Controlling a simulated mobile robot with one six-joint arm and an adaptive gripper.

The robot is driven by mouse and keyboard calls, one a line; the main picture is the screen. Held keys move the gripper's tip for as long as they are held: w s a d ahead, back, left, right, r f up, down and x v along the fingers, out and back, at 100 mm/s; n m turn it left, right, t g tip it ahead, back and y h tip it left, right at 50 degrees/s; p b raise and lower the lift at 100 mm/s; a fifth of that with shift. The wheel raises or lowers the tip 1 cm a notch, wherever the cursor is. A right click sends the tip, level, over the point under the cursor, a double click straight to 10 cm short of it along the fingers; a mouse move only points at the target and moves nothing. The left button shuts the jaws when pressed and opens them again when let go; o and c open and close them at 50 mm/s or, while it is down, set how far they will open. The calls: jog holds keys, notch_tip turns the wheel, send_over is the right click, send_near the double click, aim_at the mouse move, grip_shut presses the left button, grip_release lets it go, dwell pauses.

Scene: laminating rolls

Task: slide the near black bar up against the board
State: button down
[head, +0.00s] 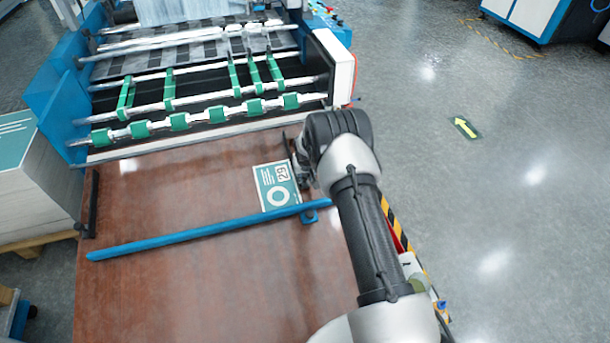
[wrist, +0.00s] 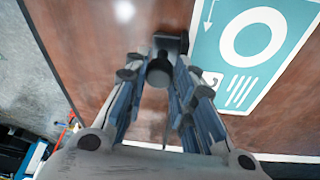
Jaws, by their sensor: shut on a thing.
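The board (head: 278,187) is a teal and white printed sheet lying flat on the brown table. It also shows at the right of the wrist view (wrist: 255,50). The near black bar (head: 287,146) is at the board's right side in the head view, largely hidden by my gripper. In the wrist view its dark end and round knob (wrist: 160,70) sit between my fingers, close beside the board's edge; I cannot tell whether they touch. My gripper (head: 301,165) is shut on this bar, low over the table.
Another black bar (head: 93,203) lies at the table's left edge. A blue bar (head: 200,231) crosses the table (head: 180,290) in front of the board. The roller machine (head: 205,115) with green rings stands behind. The table left of the board is clear.

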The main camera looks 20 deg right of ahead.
jog(key=c, duration=1.3)
grip_release()
jog(key=shift+d, duration=0.1)
jog(key=v, duration=1.2)
